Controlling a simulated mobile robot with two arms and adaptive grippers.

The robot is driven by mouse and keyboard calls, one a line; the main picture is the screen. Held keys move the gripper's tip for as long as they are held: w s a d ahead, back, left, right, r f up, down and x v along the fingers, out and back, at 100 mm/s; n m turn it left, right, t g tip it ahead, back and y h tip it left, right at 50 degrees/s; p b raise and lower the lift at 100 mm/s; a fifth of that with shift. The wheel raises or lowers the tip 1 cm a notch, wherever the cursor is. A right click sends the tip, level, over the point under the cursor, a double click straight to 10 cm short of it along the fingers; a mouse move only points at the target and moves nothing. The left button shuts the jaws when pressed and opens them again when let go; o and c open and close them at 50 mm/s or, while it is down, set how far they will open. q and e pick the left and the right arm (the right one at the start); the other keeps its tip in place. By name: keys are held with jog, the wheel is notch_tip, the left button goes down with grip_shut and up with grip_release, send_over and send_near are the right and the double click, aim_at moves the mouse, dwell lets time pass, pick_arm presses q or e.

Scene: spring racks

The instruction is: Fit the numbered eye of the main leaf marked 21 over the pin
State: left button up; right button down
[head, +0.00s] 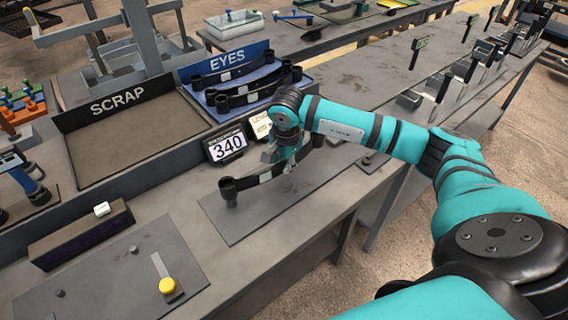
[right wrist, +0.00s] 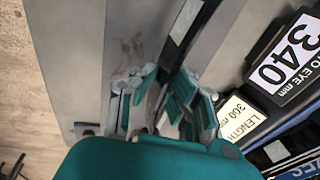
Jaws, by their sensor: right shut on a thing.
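My right gripper (head: 288,162) is shut on a dark, slightly curved leaf (head: 250,181) with a pale label, above the grey bench plate (head: 240,222). The leaf's left eye (head: 228,189) is an upright dark cylinder near the plate's left part. The far end is partly hidden by my gripper and arm. The leaf also shows between the fingers in the right wrist view (right wrist: 178,48). I cannot read a 21 on it. A small dark peg (head: 367,157), perhaps the pin, stands right of the gripper. Whether a pin is under the left eye is hidden. My left gripper is not in view.
A 340 display (head: 227,147) and a length sign (head: 261,124) stand just behind the plate. Behind them is the blue EYES tray (head: 224,60) with several dark leaves. The SCRAP tray (head: 125,140) is left of it. A yellow knob (head: 168,286) is at front left.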

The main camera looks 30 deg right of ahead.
jog(key=shift+w+f+b, duration=0.1)
jog(key=shift+f+b, duration=1.95)
jog(key=shift+b, duration=0.6)
dwell(4.1)
jog(key=shift+a+f, duration=0.1)
jog(key=shift+a, duration=0.1)
dwell(1.1)
